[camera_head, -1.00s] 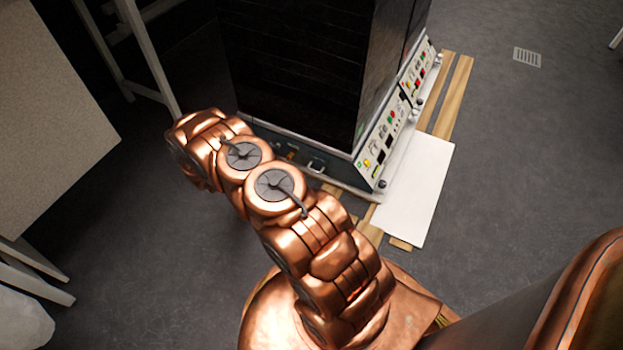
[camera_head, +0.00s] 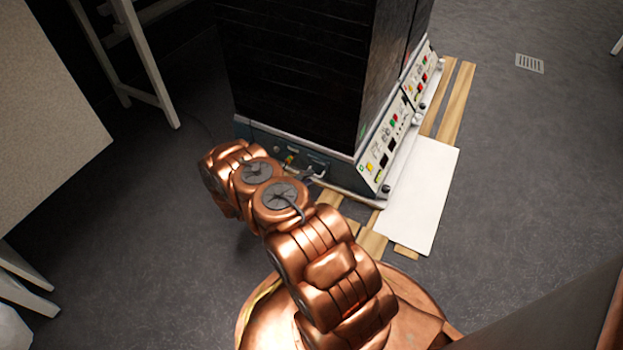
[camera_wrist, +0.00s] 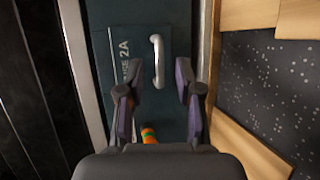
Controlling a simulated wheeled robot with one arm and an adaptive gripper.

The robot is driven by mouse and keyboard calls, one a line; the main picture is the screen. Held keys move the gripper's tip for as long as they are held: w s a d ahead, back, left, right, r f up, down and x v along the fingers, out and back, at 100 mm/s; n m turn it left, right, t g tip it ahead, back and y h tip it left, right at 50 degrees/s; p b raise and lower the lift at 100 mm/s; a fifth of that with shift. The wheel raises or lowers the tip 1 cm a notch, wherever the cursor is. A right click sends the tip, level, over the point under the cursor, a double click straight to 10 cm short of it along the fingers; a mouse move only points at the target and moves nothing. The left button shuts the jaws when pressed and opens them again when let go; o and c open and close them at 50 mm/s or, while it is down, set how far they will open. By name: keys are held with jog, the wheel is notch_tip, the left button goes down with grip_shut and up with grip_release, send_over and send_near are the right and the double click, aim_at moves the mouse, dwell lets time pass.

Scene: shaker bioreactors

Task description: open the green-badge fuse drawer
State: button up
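The fuse drawer front (camera_wrist: 140,35) is a dark teal panel with partly readable "2A" lettering in the wrist view. Its pale, upright bar handle (camera_wrist: 157,60) lies between the fingertips of my gripper (camera_wrist: 158,80) in the picture. My gripper is open, and I cannot tell whether it touches the handle. An orange and green striped piece (camera_wrist: 148,134) shows below, partly hidden by the gripper body. In the head view, the handle (camera_head: 319,172) shows low on the cabinet's front, right of a small coloured mark (camera_head: 290,158). There my arm hides most of the gripper.
The tall black cabinet (camera_head: 295,70) stands on a base with a sloped control panel (camera_head: 380,147) at its right. A white board (camera_head: 420,200) and wooden slats (camera_head: 455,105) lie beside it. A pale table (camera_head: 45,110) is at left. Grey floor is open at right.

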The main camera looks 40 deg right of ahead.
jog(key=shift+b+x, duration=0.3)
jog(key=shift+x, duration=0.85)
grip_shut()
